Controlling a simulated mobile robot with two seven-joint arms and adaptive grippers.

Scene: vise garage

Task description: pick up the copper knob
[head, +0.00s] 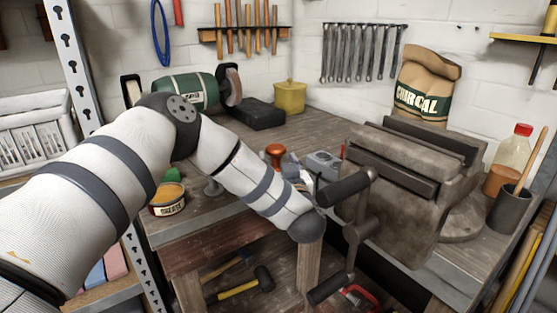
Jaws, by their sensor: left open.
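The copper knob (276,152), orange-red with a wide cap on a narrower base, stands on the workbench just beyond my left forearm. Its lower part is partly hidden by the arm. My left arm comes in from the left, bends at a high elbow and slopes down to the bench front. My left gripper (296,172) is mostly hidden behind the forearm, close to the right of the knob. It is open. I cannot tell whether it touches the knob. My right gripper is not in view.
A big vise (410,180) with a dark-gripped handle (345,187) stands close on the right. A bench grinder (185,92) and a yellow container (290,97) stand behind.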

